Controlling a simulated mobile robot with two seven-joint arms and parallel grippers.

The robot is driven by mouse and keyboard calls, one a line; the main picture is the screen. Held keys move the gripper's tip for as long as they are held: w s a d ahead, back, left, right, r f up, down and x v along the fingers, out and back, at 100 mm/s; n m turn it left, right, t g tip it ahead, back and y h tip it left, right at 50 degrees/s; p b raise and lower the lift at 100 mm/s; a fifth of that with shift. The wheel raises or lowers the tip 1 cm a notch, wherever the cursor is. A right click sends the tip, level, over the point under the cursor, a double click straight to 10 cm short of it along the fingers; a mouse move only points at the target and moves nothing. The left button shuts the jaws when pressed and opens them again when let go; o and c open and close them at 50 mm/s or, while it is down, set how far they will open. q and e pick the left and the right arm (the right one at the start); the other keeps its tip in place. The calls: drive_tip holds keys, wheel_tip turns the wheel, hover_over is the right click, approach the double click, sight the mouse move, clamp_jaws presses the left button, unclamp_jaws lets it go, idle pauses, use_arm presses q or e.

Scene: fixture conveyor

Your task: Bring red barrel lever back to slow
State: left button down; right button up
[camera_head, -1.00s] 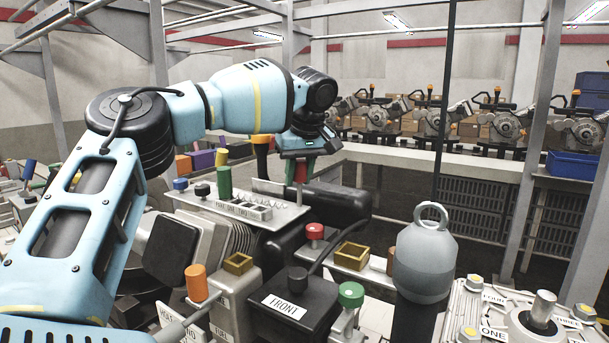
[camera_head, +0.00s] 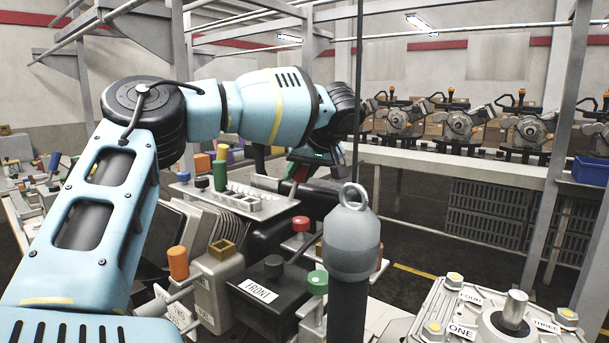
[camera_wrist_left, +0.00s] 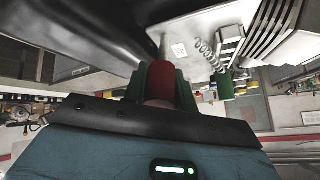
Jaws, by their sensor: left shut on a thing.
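The red barrel lever (camera_wrist_left: 160,82) stands between the green fingers of my left gripper (camera_wrist_left: 161,90) in the left wrist view. The fingers are shut on the barrel, and a thin metal rod runs on beyond it. In the head view my left gripper (camera_head: 301,168) is at the far side of the machine, partly behind its own wrist, and only a little red of the barrel shows. I cannot read any slow marking. My right gripper is not in view.
A red knob (camera_head: 301,223), a green knob (camera_head: 317,282) and an orange knob (camera_head: 178,262) stand on the near side. A black box (camera_head: 262,295) reads FRONT. A grey ringed weight-like body (camera_head: 351,240) rises right of them. A labelled grey housing (camera_head: 465,312) is at lower right.

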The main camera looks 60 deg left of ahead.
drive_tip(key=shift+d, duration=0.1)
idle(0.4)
use_arm(q)
drive_tip(key=c, duration=1.1)
unclamp_jaws()
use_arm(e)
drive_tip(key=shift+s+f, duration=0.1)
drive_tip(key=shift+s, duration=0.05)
use_arm(q)
drive_tip(key=shift+d, duration=0.1)
drive_tip(key=b+v, duration=0.1)
drive_tip(key=v, duration=0.6)
drive_tip(key=shift+w+d+r, duration=0.1)
drive_tip(key=shift+d+r, duration=0.15)
drive_tip(key=shift+d, duration=0.05)
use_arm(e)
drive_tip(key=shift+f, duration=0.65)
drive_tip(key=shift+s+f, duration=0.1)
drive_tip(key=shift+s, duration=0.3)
